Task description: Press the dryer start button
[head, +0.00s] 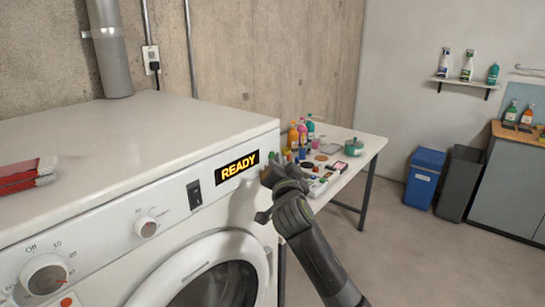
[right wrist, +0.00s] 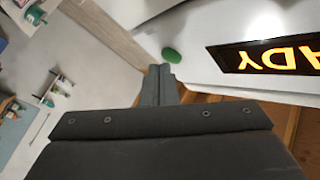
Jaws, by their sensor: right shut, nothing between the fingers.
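The white dryer (head: 170,225) stands at the left with its control panel facing right-front. Its display (head: 238,166) reads READY in yellow on black; part of it also shows in the right wrist view (right wrist: 262,56). A green oval button (right wrist: 172,55) sits on the white panel beside the display in the right wrist view. In the head view I cannot clearly make it out near my gripper. My right gripper (head: 266,180) is shut and empty, at the panel's right end. In the wrist view its fingertips (right wrist: 160,68) lie close to the button, with a small visible gap. My left gripper is not in view.
A black switch (head: 194,194) and knobs (head: 146,227) are on the panel, above the round door (head: 215,285). A red-and-white item (head: 28,175) lies on the dryer top. A cluttered table (head: 365,155) stands behind my right gripper.

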